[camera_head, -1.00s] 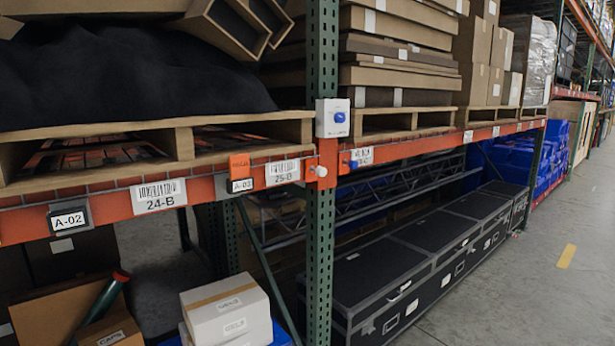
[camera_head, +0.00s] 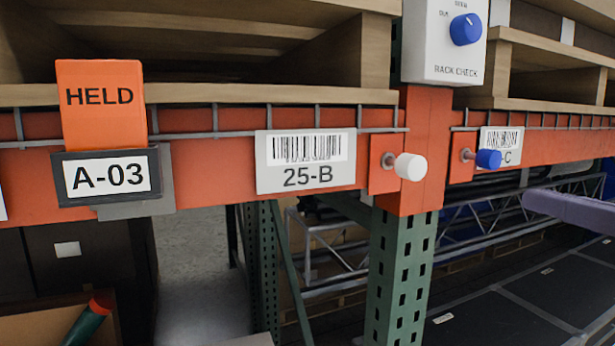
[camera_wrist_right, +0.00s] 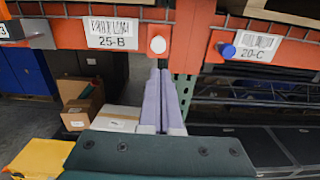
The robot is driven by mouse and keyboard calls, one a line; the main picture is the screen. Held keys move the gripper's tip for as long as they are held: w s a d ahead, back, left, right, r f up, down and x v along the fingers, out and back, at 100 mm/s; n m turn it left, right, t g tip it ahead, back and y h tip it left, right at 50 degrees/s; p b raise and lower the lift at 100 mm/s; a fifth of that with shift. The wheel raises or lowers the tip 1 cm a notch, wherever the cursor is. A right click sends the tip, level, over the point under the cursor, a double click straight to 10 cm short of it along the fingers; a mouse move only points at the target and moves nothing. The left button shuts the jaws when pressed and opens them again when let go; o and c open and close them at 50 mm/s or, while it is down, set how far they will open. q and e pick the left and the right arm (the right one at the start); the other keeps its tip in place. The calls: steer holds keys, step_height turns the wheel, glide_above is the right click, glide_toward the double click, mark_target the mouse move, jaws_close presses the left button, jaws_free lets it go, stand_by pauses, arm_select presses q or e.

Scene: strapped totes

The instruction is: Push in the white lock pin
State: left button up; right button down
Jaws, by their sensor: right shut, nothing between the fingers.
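The white lock pin (camera_head: 411,167) sticks out of an orange bracket at the right end of the 25-B beam, beside the upright. A short metal stem shows behind its round head. It also shows in the right wrist view (camera_wrist_right: 158,45). My right gripper (camera_head: 530,200) comes in from the right edge, right of and slightly lower than the white pin. In the wrist view its lilac fingers (camera_wrist_right: 164,72) are shut together and empty, with tips just below the white pin in the picture, apparently apart from it. My left gripper is not in view.
A blue pin (camera_head: 488,159) sticks out of the neighbouring beam, between the white pin and my right gripper in the picture. A rack check box (camera_head: 444,40) with a blue knob is above. An orange HELD tag (camera_head: 101,104) is at the left. Black cases (camera_head: 515,310) lie below.

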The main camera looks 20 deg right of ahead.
steer(key=p, duration=0.6)
glide_toward(417, 170)
steer(key=w, duration=0.5)
steer(key=shift+w+a+r, duration=0.15)
steer(key=shift+w+r, duration=0.05)
steer(key=shift+w, duration=0.2)
steer(key=shift+w+f, duration=0.1)
steer(key=shift+w, duration=0.45)
steer(key=shift+f, duration=0.1)
